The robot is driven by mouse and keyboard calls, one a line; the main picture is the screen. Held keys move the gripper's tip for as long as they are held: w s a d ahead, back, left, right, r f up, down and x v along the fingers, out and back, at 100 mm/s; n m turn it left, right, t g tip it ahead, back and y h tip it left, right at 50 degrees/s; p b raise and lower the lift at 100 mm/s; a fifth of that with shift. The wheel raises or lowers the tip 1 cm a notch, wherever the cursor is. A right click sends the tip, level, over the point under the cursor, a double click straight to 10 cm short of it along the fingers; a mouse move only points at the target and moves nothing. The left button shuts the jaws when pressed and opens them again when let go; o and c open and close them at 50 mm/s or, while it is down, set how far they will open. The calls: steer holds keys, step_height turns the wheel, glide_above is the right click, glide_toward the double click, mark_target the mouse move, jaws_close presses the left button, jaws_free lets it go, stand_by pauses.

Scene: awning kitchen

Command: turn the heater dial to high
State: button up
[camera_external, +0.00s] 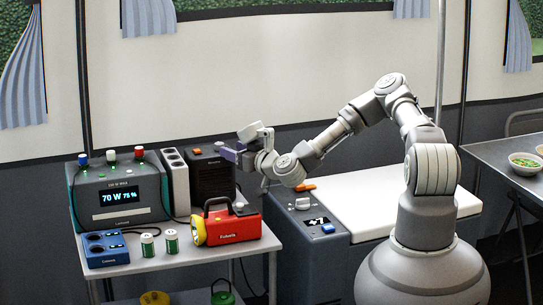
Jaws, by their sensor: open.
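A dark box with slatted sides (212,178), perhaps the heater, stands at the back right of the white cart, with an orange part (196,151) on its top. No heater dial can be made out clearly on it. My gripper (240,144) is open and empty, just right of the dark box's top and seemingly level with it. Whether it touches the box cannot be told. A pale round knob (302,204) sits on the grey chest unit (325,255), below and right of my gripper; whether it belongs to a heater cannot be told.
A white lid (390,200) covers the chest. A metal table (505,155) with bowls stands right.

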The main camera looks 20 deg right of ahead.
mark_target(219, 143)
steer(key=shift+m, duration=0.3)
steer(key=b+x, duration=0.1)
steer(key=x, duration=0.2)
steer(key=b+x, duration=0.2)
steer(key=x, duration=0.1)
steer(key=shift+w+f, duration=0.2)
steer(key=shift+f, duration=0.05)
steer(key=shift+w+a+r, duration=0.15)
steer(key=shift+w+a, duration=0.05)
steer(key=shift+w, duration=0.4)
steer(key=shift+c, duration=0.3)
